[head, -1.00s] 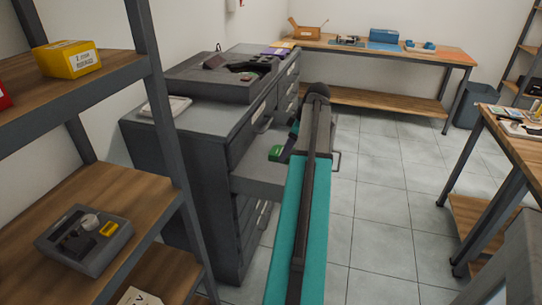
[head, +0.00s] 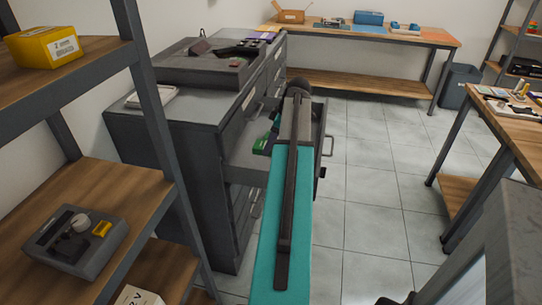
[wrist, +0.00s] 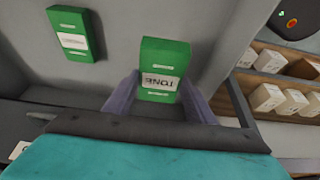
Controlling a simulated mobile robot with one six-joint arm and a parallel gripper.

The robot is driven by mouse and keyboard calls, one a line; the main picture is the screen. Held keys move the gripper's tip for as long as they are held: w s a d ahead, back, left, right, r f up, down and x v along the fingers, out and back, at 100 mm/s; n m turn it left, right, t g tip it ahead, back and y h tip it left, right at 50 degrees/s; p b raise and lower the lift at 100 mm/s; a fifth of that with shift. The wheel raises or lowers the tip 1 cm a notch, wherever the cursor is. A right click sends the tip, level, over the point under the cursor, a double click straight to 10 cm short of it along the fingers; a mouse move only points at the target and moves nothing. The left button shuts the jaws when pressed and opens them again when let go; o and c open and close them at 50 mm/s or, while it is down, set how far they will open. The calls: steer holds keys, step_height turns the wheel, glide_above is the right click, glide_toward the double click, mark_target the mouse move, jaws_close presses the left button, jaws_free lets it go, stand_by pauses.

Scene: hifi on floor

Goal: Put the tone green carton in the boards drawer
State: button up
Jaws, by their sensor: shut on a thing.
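My gripper (wrist: 160,98) is shut on a green carton (wrist: 161,70) with a white label reading TONE, upside down in the wrist view. The carton is between both fingers, over the grey inside of an open drawer. A second green carton (wrist: 74,33) with a white label lies in that drawer, left of the held one and apart from it. In the head view the open drawer (head: 241,158) sticks out from the grey cabinet (head: 175,140), with a green carton (head: 263,147) inside. My arm covers much of the drawer and gripper there. I cannot read a drawer label.
A wooden shelf rack (head: 95,200) stands close on the left, bearing a yellow box (head: 45,47) and a grey device (head: 76,240). A workbench (head: 500,120) is on the right. The tiled floor (head: 375,200) between is clear. Small white boxes (wrist: 268,97) show in the wrist view.

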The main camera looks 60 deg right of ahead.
steer(key=shift+f, duration=2.25)
steer(key=shift+f, duration=1.9)
steer(key=shift+f, duration=0.1)
steer(key=o, duration=1.1)
steer(key=shift+v, duration=6.15)
